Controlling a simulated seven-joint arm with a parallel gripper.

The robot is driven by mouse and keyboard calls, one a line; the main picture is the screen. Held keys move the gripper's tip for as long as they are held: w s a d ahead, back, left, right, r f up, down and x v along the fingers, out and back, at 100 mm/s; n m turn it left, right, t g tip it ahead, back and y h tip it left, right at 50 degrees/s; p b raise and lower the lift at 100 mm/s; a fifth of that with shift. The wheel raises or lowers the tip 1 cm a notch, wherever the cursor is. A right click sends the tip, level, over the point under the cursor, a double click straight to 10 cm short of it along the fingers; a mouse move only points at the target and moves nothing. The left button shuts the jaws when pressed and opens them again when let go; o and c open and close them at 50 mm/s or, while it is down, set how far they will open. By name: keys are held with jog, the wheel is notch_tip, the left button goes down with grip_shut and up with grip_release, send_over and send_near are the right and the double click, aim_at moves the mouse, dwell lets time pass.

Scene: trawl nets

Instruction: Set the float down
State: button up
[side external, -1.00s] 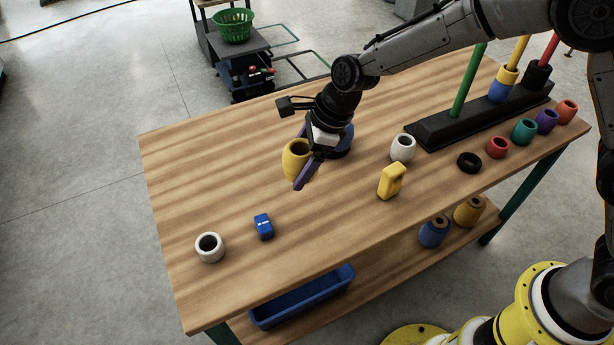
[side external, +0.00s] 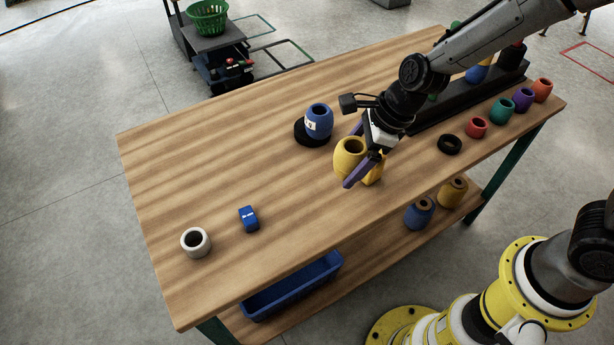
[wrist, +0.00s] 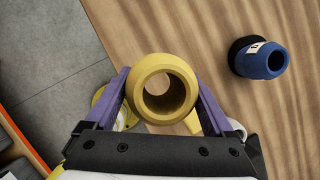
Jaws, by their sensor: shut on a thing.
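The yellow float (side external: 347,160) is a barrel shape with a dark hole in its top. My gripper (side external: 356,162) is shut on it, with a purple finger on each side. In the wrist view the float (wrist: 152,68) sits between the fingers of my gripper (wrist: 160,88), its hole facing the camera. The side view shows it in front of a yellow block (side external: 375,171), which it partly hides. It looks held above the table, but the gap beneath it cannot be judged.
A blue float (side external: 319,119) stands on a black ring (side external: 304,138) to the left. A white float (side external: 195,242) and small blue box (side external: 249,218) lie front left. A black peg rack (side external: 448,108), several coloured floats and a black ring (side external: 449,144) are right. The middle-left wooden table (side external: 190,165) is bare.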

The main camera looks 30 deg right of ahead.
jog(key=w+a+f, duration=0.1)
jog(key=w+f, duration=0.1)
jog(key=w, duration=0.1)
jog(key=w+a+f, duration=0.1)
jog(key=w+f, duration=0.1)
jog(key=f, duration=0.1)
jog(key=w+a+f, duration=0.2)
jog(key=w, duration=0.1)
jog(key=shift+w+a+f, duration=0.1)
jog(key=shift+w+f, duration=0.2)
jog(key=shift+f, duration=0.05)
jog(key=shift+w+a+f, duration=0.1)
jog(key=shift+w+f, duration=0.05)
jog(key=shift+f, duration=0.75)
jog(key=shift+w+f, duration=0.1)
jog(key=shift+f, duration=0.75)
jog(key=shift+f, duration=0.2)
jog(key=o, duration=1.1)
jog(key=shift+r, duration=0.25)
jog(key=v, duration=1.2)
